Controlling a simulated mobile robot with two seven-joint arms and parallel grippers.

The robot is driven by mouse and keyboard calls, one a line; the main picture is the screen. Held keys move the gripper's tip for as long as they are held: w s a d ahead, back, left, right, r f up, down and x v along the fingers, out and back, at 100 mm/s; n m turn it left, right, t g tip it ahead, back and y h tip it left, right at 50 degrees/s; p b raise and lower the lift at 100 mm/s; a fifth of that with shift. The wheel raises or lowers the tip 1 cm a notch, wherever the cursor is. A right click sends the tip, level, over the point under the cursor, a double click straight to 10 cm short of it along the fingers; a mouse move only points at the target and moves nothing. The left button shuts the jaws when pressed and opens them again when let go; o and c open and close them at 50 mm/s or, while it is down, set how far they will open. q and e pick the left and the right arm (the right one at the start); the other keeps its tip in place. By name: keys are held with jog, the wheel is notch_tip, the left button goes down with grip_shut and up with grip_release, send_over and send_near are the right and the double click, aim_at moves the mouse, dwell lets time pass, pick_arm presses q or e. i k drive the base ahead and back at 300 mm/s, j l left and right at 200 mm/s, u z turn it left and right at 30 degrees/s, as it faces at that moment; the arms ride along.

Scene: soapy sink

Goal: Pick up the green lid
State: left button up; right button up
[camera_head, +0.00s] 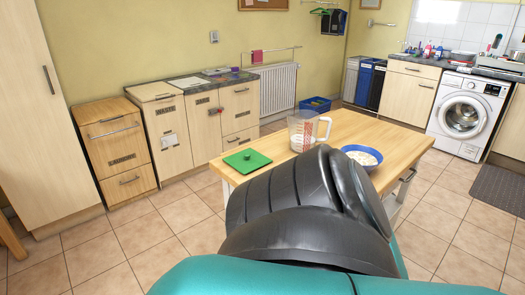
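The green lid (247,160) lies flat near the left end of a wooden-topped table, with a small dark knob-like spot on it. A large black and teal body, seemingly part of my own arm, fills the lower middle of the view. It covers the near part of the table just below and right of the lid. Neither gripper shows, so I cannot tell where they are relative to the lid.
On the table (350,126) stand a clear measuring jug (300,128) with red markings and a blue bowl (367,166) with pale contents. Wooden cabinets (178,140) line the left wall. A washing machine (466,112) stands at the right. Tiled floor around the table is clear.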

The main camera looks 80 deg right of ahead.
aim_at(248, 160)
jog(key=i+l+z, duration=0.1)
jog(key=i+z, duration=0.15)
jog(key=z, duration=0.15)
jog(key=i+z, duration=0.4)
jog(key=i+j+z, duration=0.1)
jog(key=z, duration=0.3)
